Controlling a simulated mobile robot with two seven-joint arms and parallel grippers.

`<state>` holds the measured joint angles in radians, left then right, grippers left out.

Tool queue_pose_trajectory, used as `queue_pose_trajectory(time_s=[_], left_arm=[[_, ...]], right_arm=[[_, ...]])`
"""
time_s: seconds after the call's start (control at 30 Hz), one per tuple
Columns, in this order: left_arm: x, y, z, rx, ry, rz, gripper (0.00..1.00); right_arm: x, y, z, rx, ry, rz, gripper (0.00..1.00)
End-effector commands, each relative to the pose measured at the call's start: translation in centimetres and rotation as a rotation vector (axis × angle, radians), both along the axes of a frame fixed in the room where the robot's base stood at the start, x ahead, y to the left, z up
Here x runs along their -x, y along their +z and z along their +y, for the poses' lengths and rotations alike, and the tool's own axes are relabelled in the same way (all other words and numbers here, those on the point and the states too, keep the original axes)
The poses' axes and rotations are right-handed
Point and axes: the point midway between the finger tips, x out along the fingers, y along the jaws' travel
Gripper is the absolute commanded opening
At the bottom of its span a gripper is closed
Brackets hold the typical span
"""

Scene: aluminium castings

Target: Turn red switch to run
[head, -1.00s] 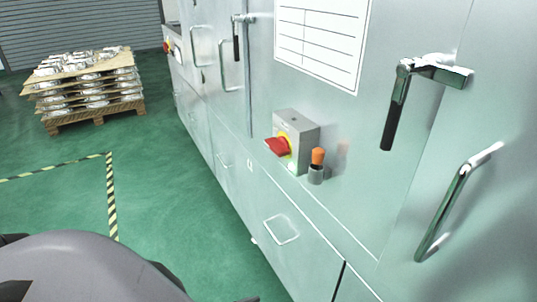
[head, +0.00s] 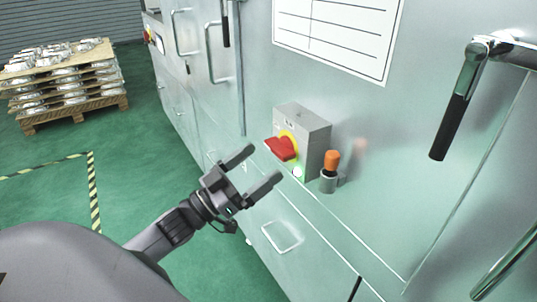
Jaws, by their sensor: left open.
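The red switch (head: 281,149) is a red rotary handle on a yellow plate, on the front of a grey box (head: 309,131) fixed to the cabinet face. The handle lies slanted; its position marks are too small to read. My left gripper (head: 260,169) is open and empty. It is below and left of the switch in the picture, fingers pointing up and right, apart from the handle. My right gripper is not in view.
An orange-topped marker in a grey holder (head: 328,180) sits right of the box. Door levers (head: 462,105) and handles project from the cabinet (head: 385,190). A pallet of castings (head: 65,85) stands far left on open green floor.

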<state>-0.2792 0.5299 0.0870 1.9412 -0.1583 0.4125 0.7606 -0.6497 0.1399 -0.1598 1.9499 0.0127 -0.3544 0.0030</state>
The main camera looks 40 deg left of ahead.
Motion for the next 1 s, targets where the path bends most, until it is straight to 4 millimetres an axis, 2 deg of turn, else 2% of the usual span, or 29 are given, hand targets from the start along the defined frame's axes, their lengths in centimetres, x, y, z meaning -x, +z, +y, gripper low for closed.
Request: queue_pose_trajectory(time_s=[0.1,0.3,0.67,0.7,0.83,1.0], left_arm=[[-1.3,0.7,-0.5,0.001,0.001,-0.002,1.00],[-2.7,1.2,-1.1,0.000,0.001,0.001,1.00],[-3.0,1.3,-1.3,0.000,0.001,0.003,1.00],[-3.0,1.3,-1.3,0.000,0.001,0.003,0.94],[-3.0,1.3,-1.3,0.000,0.001,0.003,0.51],[-3.0,1.3,-1.3,-0.003,0.001,0.002,0.50]], right_arm=[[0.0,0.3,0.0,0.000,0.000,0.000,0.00],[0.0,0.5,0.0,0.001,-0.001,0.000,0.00],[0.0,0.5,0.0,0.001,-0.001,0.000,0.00],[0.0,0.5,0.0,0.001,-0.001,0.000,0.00],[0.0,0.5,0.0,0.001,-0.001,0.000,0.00],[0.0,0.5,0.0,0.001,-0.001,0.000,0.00]])
